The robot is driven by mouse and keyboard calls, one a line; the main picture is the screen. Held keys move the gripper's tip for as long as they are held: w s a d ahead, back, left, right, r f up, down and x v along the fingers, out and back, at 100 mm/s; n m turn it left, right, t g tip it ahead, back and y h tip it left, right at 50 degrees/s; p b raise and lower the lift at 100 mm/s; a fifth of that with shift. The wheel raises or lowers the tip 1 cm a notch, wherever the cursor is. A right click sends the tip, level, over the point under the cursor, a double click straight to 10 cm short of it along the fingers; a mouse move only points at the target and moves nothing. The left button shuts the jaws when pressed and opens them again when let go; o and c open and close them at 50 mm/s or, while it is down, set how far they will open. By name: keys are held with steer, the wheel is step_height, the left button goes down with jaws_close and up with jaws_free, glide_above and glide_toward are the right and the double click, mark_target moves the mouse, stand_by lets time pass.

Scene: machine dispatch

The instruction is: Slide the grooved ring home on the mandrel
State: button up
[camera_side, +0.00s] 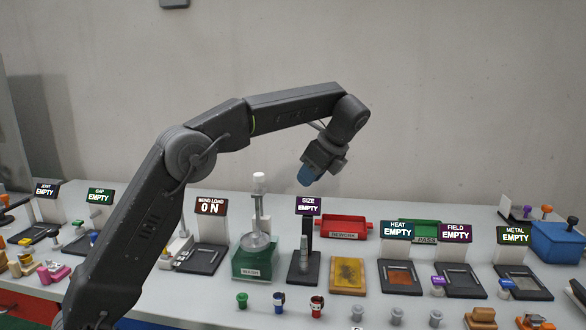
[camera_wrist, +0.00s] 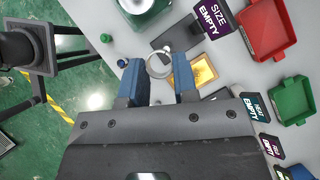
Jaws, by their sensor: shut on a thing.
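My gripper (camera_side: 308,176) is raised above the bench, with its blue fingertips pointing down. In the wrist view, my gripper (camera_wrist: 158,70) is shut on a silver ring (camera_wrist: 148,69) held between the fingertips. I cannot make out its groove, and I cannot pick it out in the side view. The mandrel appears to be the grey upright post (camera_side: 306,243) on the dark base at the station with the SIZE EMPTY sign (camera_side: 308,206). The gripper is well above it, and the ring is apart from it. That sign also shows in the wrist view (camera_wrist: 213,20).
A glass flask on a green base (camera_side: 254,268) stands left of the post. A yellow tray (camera_side: 348,290) is right of it. Red (camera_side: 345,236) and green (camera_side: 412,240) bins sit behind. Several small knobbed parts line the front edge. The air around the gripper is clear.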

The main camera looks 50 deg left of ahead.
steer(key=shift+s+a+f, duration=0.1)
steer(key=shift+a+f, duration=0.05)
steer(key=shift+f, duration=6.5)
steer(key=shift+f, duration=2)
steer(key=o, duration=1.5)
steer(key=shift+o, duration=0.2)
steer(key=shift+r, duration=2.75)
